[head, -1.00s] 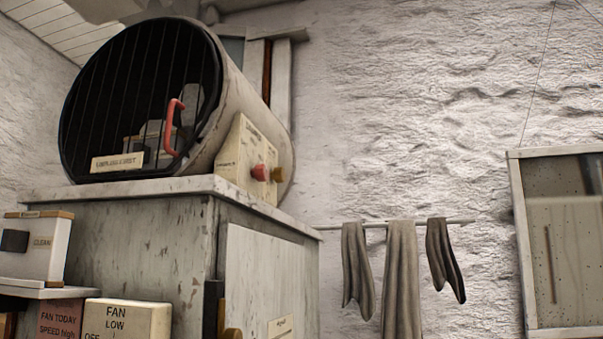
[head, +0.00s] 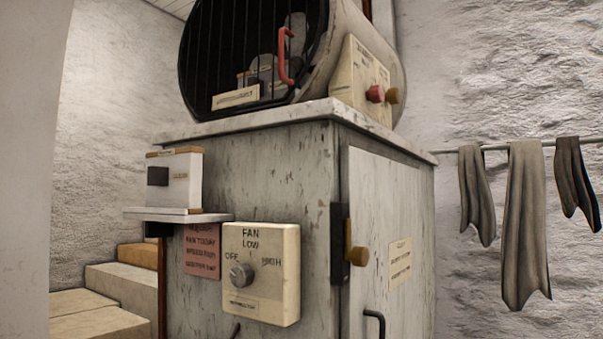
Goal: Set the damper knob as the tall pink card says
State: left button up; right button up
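A pink card (head: 202,250) hangs on the front of the grey cabinet, partly behind the fan box. It seems to read "FAN TODAY" and a speed line; the rest is too small to read. The cream fan box (head: 275,285) is marked OFF, LOW and HIGH and has a grey round knob (head: 241,274); I cannot tell where it points. A red knob (head: 375,93) and a brass knob (head: 392,96) sit on the cream panel beside the barred drum. No knob is legibly marked damper. Neither of my grippers shows.
The grey cabinet (head: 290,190) carries the drum (head: 350,30) with a red handle (head: 287,55). A white box (head: 185,183) stands on a small shelf (head: 175,216). Cloths (head: 525,220) hang from a rail at right.

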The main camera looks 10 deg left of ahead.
aim_at(376, 93)
jog(key=i+l+u, duration=0.1)
jog(key=i+l, duration=0.25)
jog(key=l, duration=0.3)
jog(key=i+l+u, duration=0.15)
jog(key=l, duration=0.15)
jog(key=i+l, duration=0.2)
jog(key=l, duration=0.15)
jog(key=i+l+u, duration=0.15)
jog(key=l, duration=0.2)
jog(key=i+l, duration=0.1)
jog(key=l, duration=0.25)
jog(key=u, duration=0.05)
